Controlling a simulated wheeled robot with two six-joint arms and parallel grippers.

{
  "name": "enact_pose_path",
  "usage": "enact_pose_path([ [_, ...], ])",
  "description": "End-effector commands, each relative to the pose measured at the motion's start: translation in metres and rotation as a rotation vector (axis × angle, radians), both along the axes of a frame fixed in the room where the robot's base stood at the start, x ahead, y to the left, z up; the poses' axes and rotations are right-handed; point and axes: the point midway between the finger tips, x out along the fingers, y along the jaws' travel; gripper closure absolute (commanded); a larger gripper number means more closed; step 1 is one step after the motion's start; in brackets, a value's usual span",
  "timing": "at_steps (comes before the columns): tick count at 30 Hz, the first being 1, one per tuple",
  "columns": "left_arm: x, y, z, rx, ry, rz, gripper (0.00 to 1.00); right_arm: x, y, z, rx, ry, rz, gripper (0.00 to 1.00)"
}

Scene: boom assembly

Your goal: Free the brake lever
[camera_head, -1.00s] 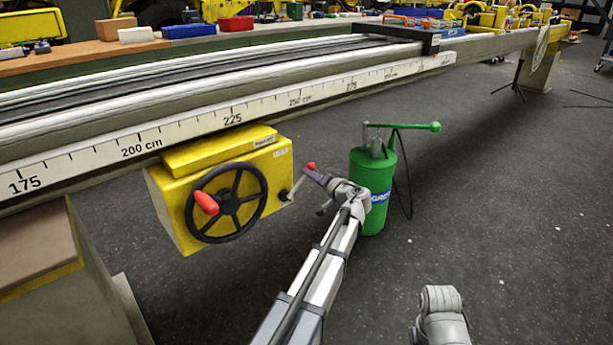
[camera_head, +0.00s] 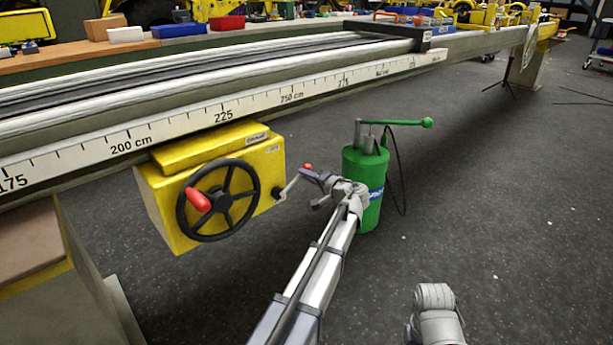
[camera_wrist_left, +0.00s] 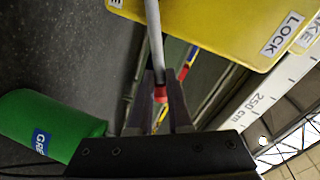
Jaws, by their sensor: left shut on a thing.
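The brake lever (camera_head: 291,186) is a thin grey rod with a red knob (camera_head: 308,167). It sticks out from the right side of the yellow brake box (camera_head: 160,205) and tilts up to the right. My left gripper (camera_head: 309,172) is at the lever's knob end. In the left wrist view the rod (camera_wrist_left: 154,40) comes down from the top, and its red knob (camera_wrist_left: 160,94) sits between the two fingers, which are shut on it. The box's LOCK label (camera_wrist_left: 283,34) shows there. My right gripper is out of view; only a grey part of that arm shows.
A black handwheel (camera_head: 222,218) with a red handle is on the box front. A green grease pump (camera_head: 367,215) with a long handle stands just behind my left wrist. The scaled beam (camera_head: 180,124) runs above the box. Floor at the right is open.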

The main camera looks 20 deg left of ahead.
Motion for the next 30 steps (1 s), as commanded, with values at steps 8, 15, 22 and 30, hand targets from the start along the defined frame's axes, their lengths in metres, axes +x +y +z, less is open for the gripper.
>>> enact_pose_path([
  [8, 0.006, -0.002, 0.001, 0.004, -0.001, -0.013, 0.57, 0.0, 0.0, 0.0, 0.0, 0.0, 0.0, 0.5],
  [15, 0.003, -0.001, 0.0, 0.001, -0.001, -0.009, 0.51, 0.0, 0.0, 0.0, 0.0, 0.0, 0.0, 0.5],
  [22, -0.006, -0.017, 0.005, 0.001, -0.001, -0.01, 0.51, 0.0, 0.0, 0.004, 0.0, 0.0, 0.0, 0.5],
  [30, -0.024, -0.055, 0.012, 0.001, -0.002, -0.012, 0.51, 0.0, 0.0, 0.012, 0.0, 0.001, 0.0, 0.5],
])
